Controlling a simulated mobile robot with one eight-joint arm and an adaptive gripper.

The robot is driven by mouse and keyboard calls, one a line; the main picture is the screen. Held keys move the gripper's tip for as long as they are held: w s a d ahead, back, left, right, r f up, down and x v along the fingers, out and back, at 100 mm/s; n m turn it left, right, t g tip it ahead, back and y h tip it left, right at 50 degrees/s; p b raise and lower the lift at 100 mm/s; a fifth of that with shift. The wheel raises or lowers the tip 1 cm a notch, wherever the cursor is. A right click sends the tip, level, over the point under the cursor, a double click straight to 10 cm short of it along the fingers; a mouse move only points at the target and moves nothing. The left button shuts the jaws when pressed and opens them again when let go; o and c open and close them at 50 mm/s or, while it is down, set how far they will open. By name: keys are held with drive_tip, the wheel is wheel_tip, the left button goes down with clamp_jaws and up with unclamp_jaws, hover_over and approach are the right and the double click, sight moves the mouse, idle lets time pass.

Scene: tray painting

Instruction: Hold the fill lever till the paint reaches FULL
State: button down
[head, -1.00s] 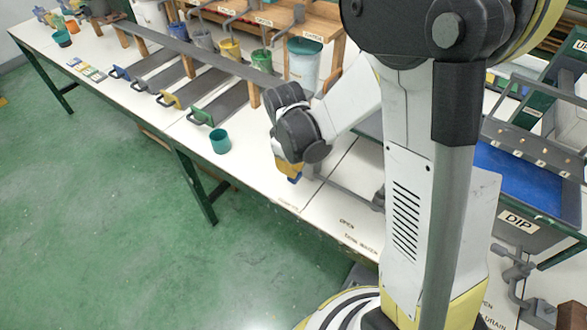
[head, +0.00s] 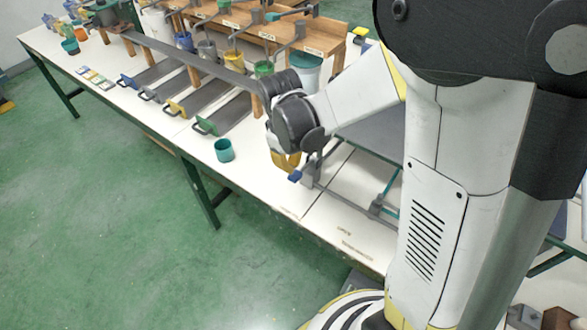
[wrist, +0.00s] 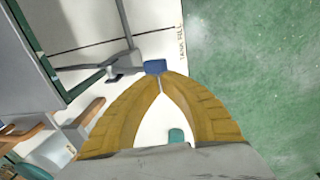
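The fill lever's blue handle (head: 295,176) sits at the table's front edge, just below my gripper (head: 287,166). In the wrist view the blue handle (wrist: 155,66) lies right beyond the fingertips. My gripper's yellow fingers (wrist: 162,84) meet at their tips and bow apart behind, with nothing seen between the tips. I cannot tell whether the tips touch the handle. A grey pipe (head: 345,203) runs right from the lever. Lettering reading TANK FILL (wrist: 181,43) is on the table edge. The paint level and any FULL mark are hidden.
A teal cup (head: 224,150) stands on the white table left of my gripper. Grey sloping troughs with coloured handles, such as the green one (head: 206,126), lie further left. A wooden rack (head: 290,38) stands behind. Green floor in front is clear.

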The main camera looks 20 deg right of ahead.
drive_tip(key=r, duration=0.1)
drive_tip(key=r+p, duration=0.1)
drive_tip(key=r, duration=0.3)
drive_tip(key=shift+s+a+r+p, duration=0.2)
drive_tip(key=shift+s+a+p, duration=0.1)
drive_tip(key=shift+a, duration=0.1)
